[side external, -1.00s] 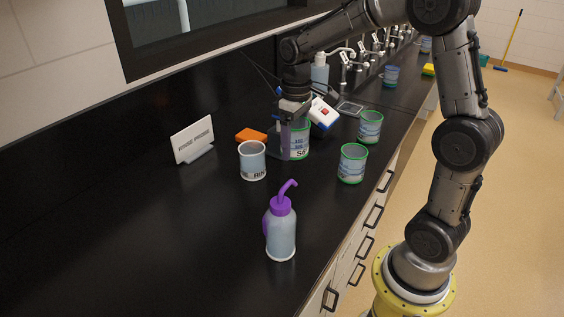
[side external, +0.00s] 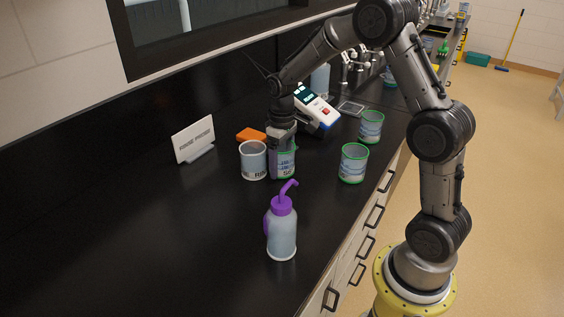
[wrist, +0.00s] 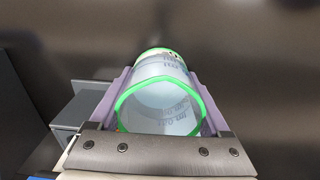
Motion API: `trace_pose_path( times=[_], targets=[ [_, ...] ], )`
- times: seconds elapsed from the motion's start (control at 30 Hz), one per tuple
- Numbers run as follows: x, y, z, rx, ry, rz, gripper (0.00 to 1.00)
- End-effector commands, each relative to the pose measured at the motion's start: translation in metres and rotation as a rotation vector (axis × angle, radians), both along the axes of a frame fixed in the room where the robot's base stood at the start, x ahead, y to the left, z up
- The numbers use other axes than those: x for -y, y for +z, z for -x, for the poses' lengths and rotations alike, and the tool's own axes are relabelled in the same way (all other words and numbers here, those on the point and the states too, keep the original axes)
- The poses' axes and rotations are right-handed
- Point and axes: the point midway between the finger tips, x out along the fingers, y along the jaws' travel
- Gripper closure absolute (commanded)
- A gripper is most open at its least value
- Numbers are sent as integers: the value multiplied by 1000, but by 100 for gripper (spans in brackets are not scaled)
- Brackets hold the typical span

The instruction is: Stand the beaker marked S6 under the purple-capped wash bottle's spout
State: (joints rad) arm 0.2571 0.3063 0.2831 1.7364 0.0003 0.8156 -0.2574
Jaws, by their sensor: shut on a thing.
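The purple-capped wash bottle (side external: 281,234) stands upright at the front of the bench in the side view. Its bent purple spout (side external: 289,187) rises from the cap and tips up to the right. My gripper (side external: 282,160) is shut on a green-rimmed beaker (side external: 287,165), behind the wash bottle; its label seems to begin with S and is partly hidden by my fingers. In the wrist view the beaker (wrist: 162,103) sits between my two fingers, with its open mouth and green rim showing. I cannot tell whether it touches the bench.
A white-rimmed beaker (side external: 253,162) stands close to the left of the held one. Two green-rimmed beakers (side external: 353,164) (side external: 370,127) stand to the right. A white sign (side external: 193,138), an orange block (side external: 251,135) and a meter (side external: 316,108) are behind. The front-left bench is clear.

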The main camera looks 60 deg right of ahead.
Motion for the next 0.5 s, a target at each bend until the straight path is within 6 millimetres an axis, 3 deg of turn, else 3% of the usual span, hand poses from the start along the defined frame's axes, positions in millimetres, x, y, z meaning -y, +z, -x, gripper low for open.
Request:
trace_pose_path(
  times=[0.23,0.27,0.37,0.5],
  targets=[
    [0,-3,0,0,0,0,82],
    [0,-3,0,0,0,0,16],
    [0,-3,0,0,0,0,0],
    [0,-3,0,0,0,0,0]
  ],
)
